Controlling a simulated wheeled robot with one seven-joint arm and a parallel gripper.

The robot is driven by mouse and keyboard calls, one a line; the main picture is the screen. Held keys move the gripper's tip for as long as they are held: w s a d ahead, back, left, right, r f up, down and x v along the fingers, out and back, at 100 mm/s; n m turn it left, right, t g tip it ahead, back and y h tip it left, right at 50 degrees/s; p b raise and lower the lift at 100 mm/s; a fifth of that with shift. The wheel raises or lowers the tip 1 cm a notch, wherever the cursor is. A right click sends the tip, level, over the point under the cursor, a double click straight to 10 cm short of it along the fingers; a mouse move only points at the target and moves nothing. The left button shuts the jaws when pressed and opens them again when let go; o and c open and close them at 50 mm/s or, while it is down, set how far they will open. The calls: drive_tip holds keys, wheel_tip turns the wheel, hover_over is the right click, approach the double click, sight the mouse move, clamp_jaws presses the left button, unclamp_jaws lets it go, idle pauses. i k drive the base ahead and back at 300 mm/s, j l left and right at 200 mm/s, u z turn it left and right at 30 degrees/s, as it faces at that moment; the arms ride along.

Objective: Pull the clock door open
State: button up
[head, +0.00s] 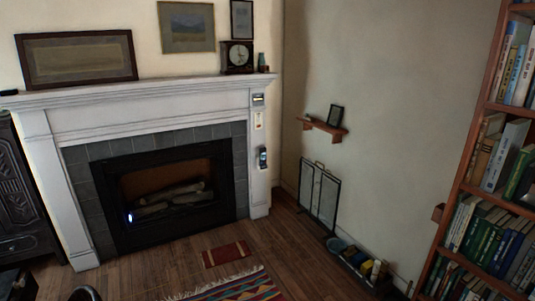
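A dark, boxy clock (228,69) stands on the right end of the white mantel (150,92), with a round pale face on its front. Its door looks shut, but the clock is too small to make out a door edge or handle. My gripper is not clearly seen in the head view, so I cannot say whether it is open or shut.
A small bottle (262,62) stands just right of the clock, and a framed picture (242,20) hangs above it. Below are a fireplace (170,192), a striped rug (240,290) and a small red mat (227,254). A bookcase (470,150) stands at right.

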sight(253, 55)
drive_tip(key=i, duration=2.65)
drive_tip(key=i+l+u, duration=0.1)
drive_tip(key=i+u, duration=0.25)
drive_tip(key=i+l+u, duration=0.3)
drive_tip(key=i, duration=0.25)
drive_tip(key=i+l+u, duration=0.35)
drive_tip(key=i+j, duration=0.1)
